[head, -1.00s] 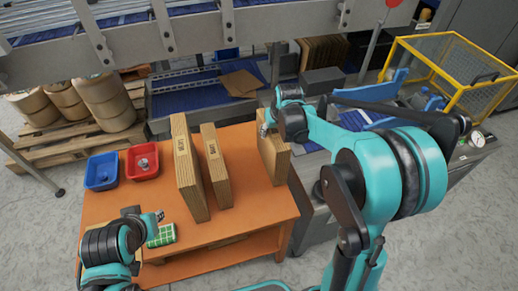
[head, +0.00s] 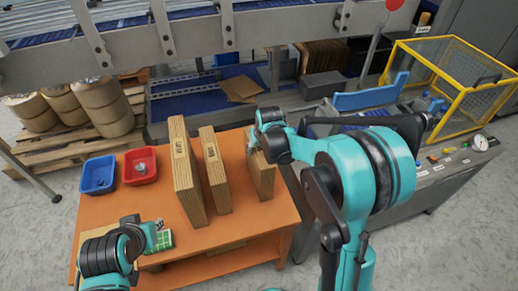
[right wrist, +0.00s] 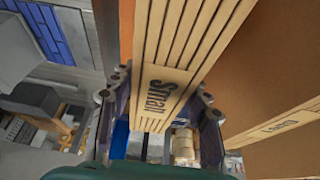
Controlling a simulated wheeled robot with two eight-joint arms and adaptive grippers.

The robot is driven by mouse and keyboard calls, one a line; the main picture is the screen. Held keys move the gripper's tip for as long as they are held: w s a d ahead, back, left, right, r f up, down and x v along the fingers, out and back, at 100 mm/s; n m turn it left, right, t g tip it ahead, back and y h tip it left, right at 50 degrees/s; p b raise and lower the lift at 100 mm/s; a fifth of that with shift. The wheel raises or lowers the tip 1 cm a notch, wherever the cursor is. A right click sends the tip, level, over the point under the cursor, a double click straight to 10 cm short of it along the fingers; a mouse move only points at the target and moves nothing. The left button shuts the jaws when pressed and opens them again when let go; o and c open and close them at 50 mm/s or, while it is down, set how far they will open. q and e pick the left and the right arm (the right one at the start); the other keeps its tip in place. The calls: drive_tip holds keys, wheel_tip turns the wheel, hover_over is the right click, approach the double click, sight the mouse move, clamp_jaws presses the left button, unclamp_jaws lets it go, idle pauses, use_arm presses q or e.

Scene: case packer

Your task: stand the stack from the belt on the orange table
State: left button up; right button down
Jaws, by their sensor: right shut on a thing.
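My right gripper (head: 255,145) is shut on a brown cardboard stack (head: 262,178), near its top. The stack is upright over the right part of the orange table (head: 115,205); whether its bottom touches the table I cannot tell. In the right wrist view the stack (right wrist: 195,45) is marked "Small" and sits between the fingers (right wrist: 160,90). Two other cardboard stacks stand upright on the table: a taller one (head: 187,175) and a middle one (head: 215,172), left of the held one. My left gripper (head: 158,230) is low at the table's front left; its opening is unclear.
A blue bin (head: 99,175) and a red bin (head: 140,167) stand at the table's left. A green item (head: 163,242) lies by my left gripper. Behind are a blue belt (head: 190,106) with a loose brown sheet (head: 241,90) and a yellow cage (head: 455,85) at right.

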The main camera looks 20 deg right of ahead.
drive_tip(key=c, duration=0.7)
unclamp_jaws()
drive_tip(key=shift+f, duration=0.1)
drive_tip(key=shift+c, duration=0.2)
drive_tip(key=p+v, duration=0.4)
drive_tip(key=v, duration=0.7)
drive_tip(key=shift+r, duration=0.45)
drive_tip(key=s+r+t, duration=0.2)
drive_tip(key=s, duration=1.9)
drive_tip(key=shift+s+r+t, duration=0.25)
drive_tip(key=shift+r+t, duration=0.05)
